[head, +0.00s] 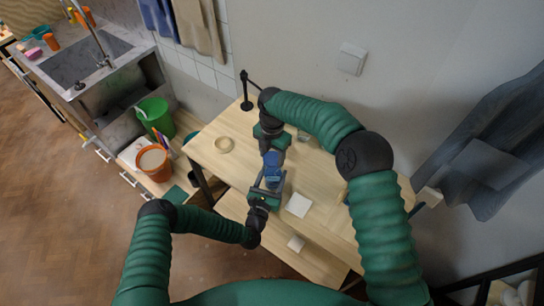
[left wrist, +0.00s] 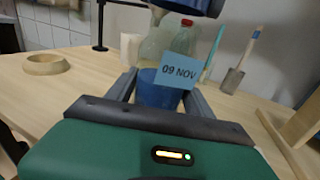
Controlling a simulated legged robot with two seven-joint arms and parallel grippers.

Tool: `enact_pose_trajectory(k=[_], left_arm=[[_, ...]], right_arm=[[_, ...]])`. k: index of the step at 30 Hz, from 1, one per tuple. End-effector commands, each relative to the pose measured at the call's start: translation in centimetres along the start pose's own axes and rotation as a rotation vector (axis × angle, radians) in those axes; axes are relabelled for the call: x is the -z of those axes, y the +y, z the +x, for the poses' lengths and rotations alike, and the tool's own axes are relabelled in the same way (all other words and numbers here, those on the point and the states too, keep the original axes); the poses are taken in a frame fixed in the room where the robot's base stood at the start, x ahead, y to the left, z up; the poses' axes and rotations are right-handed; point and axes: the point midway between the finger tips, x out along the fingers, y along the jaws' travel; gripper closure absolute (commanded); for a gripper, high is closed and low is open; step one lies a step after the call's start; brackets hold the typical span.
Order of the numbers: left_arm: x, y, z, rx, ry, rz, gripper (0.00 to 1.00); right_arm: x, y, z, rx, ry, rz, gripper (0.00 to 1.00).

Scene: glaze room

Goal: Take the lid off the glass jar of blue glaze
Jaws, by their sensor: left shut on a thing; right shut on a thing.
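The glass jar of blue glaze (left wrist: 158,90) stands between my left gripper's fingers in the left wrist view, with a blue "09 NOV" tag (left wrist: 180,71) on its front. In the head view the jar (head: 271,180) is small and partly covered. My left gripper (head: 268,184) is shut on the jar from the near side. A dark blue lid (left wrist: 190,6) shows at the top edge of the left wrist view, above the jar; it also shows in the head view (head: 272,160). My right gripper (head: 271,148) is shut on the lid. I cannot tell whether lid and rim touch.
A wooden bowl (head: 223,144) sits at the table's left. A white tile (head: 298,204) lies to the right. A black lamp (head: 247,103) stands at the back edge.

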Motion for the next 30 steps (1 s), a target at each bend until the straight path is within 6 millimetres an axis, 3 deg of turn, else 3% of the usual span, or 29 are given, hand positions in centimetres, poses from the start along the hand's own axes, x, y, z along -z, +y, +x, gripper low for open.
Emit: enact_pose_trajectory(k=[13,21,27,28,30], left_arm=[[0.2,0.0,-0.1,-0.001,0.004,-0.001,1.0],[0.2,0.1,-0.1,-0.002,0.004,-0.001,1.0],[0.2,0.1,0.0,-0.002,0.004,-0.001,1.0],[0.2,0.1,0.0,-0.002,0.004,-0.001,0.37],[0.2,0.1,0.0,-0.002,0.003,-0.001,0.28]], right_arm=[[-0.1,-0.1,-0.6,0.001,-0.002,0.001,0.96],[-0.2,0.0,-4.1,0.0,-0.002,0.001,0.96],[-0.2,-0.1,-4.3,0.002,-0.001,0.0,0.96],[-0.2,-0.1,-4.3,0.002,-0.001,0.0,0.96],[-0.2,-0.1,-4.3,0.002,-0.001,0.001,0.96]])
